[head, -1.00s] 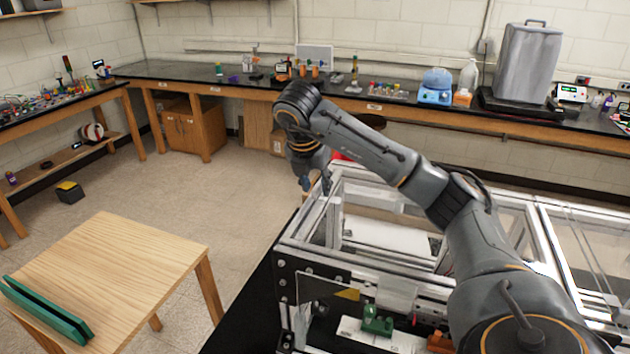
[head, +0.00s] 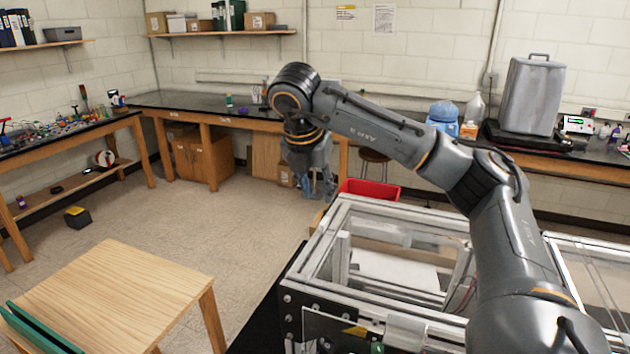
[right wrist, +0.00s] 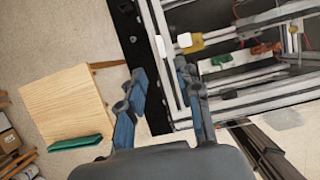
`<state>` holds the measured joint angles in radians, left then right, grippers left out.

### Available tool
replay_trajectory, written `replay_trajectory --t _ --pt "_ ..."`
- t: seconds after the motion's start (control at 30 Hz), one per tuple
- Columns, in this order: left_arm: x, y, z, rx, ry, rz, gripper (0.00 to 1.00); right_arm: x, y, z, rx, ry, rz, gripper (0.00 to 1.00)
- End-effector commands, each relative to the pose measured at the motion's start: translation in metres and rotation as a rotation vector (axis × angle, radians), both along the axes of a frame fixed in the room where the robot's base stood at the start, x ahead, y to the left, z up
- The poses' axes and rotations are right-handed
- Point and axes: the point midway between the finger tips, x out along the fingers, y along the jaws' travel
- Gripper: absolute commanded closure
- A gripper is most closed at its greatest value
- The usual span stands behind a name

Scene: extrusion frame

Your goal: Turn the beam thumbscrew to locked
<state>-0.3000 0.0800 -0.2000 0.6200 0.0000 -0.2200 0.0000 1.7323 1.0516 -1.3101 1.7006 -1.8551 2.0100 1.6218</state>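The aluminium extrusion frame (head: 315,252) stands at the lower right of the head view. It also shows in the right wrist view (right wrist: 262,20). My right gripper (head: 318,190) hangs above and beside the frame's far left corner, fingers pointing down. In the right wrist view its two blue-padded fingers (right wrist: 160,78) are spread apart with nothing between them. A yellow block (right wrist: 190,42) with a white knob-like part sits by a frame bar there, beyond the fingertips. I cannot tell whether it is the beam thumbscrew. My left gripper is out of view.
A wooden table (head: 120,285) with a green object (head: 35,330) stands at the left. A red bin (head: 370,189) is behind the frame. A green block (right wrist: 221,60) and an orange part (right wrist: 262,48) lie inside the frame.

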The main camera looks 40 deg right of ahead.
Motion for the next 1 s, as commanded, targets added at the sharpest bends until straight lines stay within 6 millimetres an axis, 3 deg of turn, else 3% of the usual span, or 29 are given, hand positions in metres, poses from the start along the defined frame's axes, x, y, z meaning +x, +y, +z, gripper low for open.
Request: replay_trajectory --t 0.23,1.0 --pt "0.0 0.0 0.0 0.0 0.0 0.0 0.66 -0.003 0.006 0.017 0.0 -0.002 -0.001 0.66" --pt "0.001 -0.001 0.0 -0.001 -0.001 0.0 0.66 -0.004 0.007 0.019 0.0 0.0 -0.001 0.66"
